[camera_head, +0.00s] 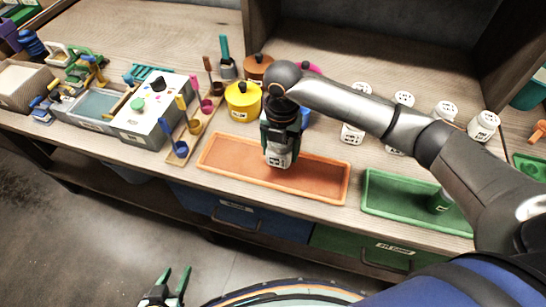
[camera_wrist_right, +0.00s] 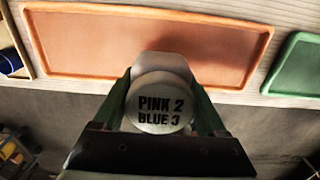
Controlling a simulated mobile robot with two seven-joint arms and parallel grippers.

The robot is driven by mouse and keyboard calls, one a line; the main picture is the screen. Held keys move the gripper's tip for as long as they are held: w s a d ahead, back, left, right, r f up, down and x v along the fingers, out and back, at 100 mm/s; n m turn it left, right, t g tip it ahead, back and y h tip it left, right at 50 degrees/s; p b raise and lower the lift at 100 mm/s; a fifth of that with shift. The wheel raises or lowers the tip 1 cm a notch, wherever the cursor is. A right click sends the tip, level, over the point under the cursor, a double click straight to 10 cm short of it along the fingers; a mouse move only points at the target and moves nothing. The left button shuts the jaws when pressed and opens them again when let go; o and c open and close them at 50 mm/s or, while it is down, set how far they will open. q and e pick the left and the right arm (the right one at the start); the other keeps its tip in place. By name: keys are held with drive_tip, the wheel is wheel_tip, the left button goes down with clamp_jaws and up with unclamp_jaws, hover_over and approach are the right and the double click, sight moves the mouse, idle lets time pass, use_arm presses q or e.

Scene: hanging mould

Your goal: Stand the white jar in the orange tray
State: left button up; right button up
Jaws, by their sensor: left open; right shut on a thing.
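The white jar (camera_wrist_right: 160,103) is between the fingers of my right gripper (camera_head: 281,150), which is shut on it. In the right wrist view its round lid reads "PINK 2 BLUE 3". In the head view the jar (camera_head: 279,159) hangs below the gripper, over the orange tray (camera_head: 232,158). Whether its base touches the tray floor I cannot tell. The orange tray also shows in the right wrist view (camera_wrist_right: 95,40) and is otherwise empty. My left gripper (camera_head: 166,287) is open and empty, low in front of the counter.
Several white jars (camera_head: 353,130) stand behind. A yellow pot (camera_head: 242,100) and a rack of ladles (camera_head: 188,132) stand behind and left of the orange tray.

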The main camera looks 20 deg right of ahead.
sight(273, 152)
drive_tip(key=shift+w+a+f, duration=0.35)
drive_tip(key=shift+w+f, duration=0.15)
drive_tip(key=shift+f, duration=0.3)
drive_tip(key=shift+w+a+f, duration=0.3)
drive_tip(key=shift+w+f, duration=0.2)
drive_tip(key=shift+f, duration=1.55)
drive_tip(key=shift+f, duration=0.1)
drive_tip(key=o, duration=1.5)
drive_tip(key=shift+f, duration=0.1)
wheel_tip(273, 152, up, 12)
drive_tip(key=shift+r, duration=0.2)
